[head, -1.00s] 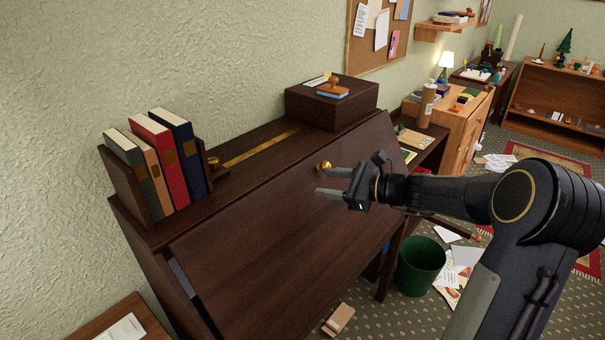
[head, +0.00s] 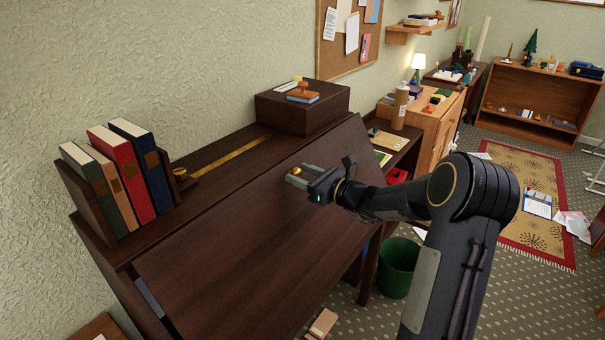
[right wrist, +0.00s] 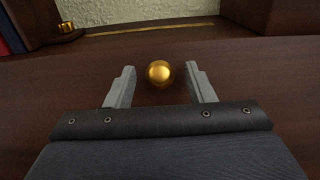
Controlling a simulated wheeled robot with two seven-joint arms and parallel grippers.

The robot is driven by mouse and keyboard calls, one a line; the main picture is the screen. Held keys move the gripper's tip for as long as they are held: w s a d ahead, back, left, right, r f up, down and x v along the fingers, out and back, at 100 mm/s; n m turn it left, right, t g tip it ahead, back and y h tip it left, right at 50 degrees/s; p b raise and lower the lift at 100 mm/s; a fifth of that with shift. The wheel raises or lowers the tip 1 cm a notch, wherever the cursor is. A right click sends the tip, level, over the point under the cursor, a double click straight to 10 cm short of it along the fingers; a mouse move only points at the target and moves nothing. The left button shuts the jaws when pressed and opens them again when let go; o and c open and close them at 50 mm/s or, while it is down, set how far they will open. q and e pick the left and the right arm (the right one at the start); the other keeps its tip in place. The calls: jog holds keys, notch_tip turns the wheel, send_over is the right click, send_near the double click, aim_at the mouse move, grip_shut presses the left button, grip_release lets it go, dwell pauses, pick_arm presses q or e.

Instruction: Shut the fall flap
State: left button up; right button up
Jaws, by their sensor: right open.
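The fall flap (head: 265,250) is a dark brown wooden panel on the desk, sloping down towards me in the head view. A narrow gap shows along its left edge, so it stands partly out from the desk body. Its round brass knob (right wrist: 159,73) sits near the upper edge. My right gripper (head: 300,175) is open, with its fingers on either side of the knob. In the right wrist view the knob lies between the fingertips (right wrist: 160,85), with clear space on both sides. My left gripper is out of view.
On the desk top stand several books (head: 120,175) in a holder, a brass strip (head: 230,158) and a dark box (head: 303,107) bearing a stamp. A green bin (head: 398,268) stands on the floor to the right. A wooden cabinet (head: 433,128) stands beyond.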

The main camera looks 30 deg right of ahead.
grip_shut()
jog(key=shift+w+a+f+g+p, duration=0.2)
jog(key=shift+w+a+g+p, duration=0.1)
jog(key=shift+w, duration=0.3)
jog(key=shift+w+a+f+g+p, duration=0.2)
jog(key=shift+w+a+p, duration=0.1)
jog(key=shift+w, duration=0.25)
jog(key=shift+w+f, duration=0.2)
jog(key=shift+f, duration=0.05)
grip_release()
jog(key=shift+s+d, duration=0.1)
jog(key=b+v, duration=0.1)
jog(key=v, duration=0.6)
jog(key=shift+s+b, duration=0.3)
jog(key=shift+b, duration=0.05)
